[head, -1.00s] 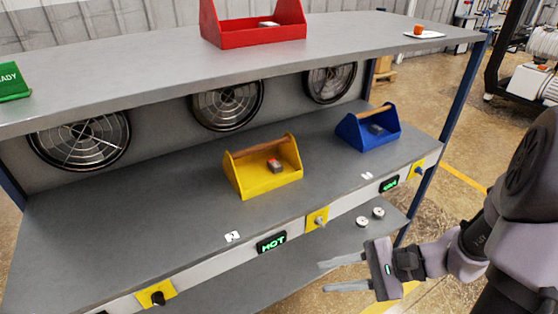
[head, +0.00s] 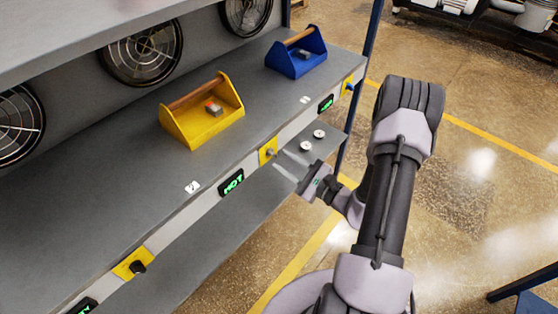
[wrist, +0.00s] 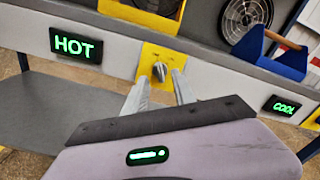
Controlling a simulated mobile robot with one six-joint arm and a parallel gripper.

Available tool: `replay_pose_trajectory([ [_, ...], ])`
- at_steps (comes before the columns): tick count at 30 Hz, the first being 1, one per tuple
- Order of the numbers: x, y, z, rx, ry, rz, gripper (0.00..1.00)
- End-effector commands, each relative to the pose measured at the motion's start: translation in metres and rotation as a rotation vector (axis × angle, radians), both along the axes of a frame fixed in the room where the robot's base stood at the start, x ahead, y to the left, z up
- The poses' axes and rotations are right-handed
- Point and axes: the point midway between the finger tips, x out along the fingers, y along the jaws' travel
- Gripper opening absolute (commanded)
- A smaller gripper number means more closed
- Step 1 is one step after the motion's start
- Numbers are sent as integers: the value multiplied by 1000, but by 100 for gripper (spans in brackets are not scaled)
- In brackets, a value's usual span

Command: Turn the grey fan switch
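The grey fan switch (head: 269,152) is a small knob on a yellow plate on the front rail of the middle shelf. In the wrist view the grey switch (wrist: 160,72) is just beyond the fingertips, roughly centred between them, with its plate facing me. My gripper (head: 281,161) is in front of this plate, to its lower right in the head view. In the wrist view my gripper (wrist: 160,82) has its two fingers apart with nothing held. I cannot tell whether the tips touch the plate.
A black switch (head: 138,266) and a blue switch (head: 349,88) sit on the same rail. A HOT display (head: 232,182) and a COOL display (wrist: 286,107) flank the grey switch. A yellow tote (head: 205,118) and a blue tote (head: 297,60) stand on the shelf above. Open floor lies right.

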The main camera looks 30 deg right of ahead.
Motion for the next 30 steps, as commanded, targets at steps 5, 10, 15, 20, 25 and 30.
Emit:
replay_pose_trajectory([
  [5,20,8,-1,-1,1,2,32],
  [10,25,9,0,-1,0,1,32],
  [15,24,9,0,0,0,1,32],
  [20,24,9,0,0,0,1,0],
  [25,24,9,0,0,0,1,0],
  [30,24,9,0,11,5,2,0],
])
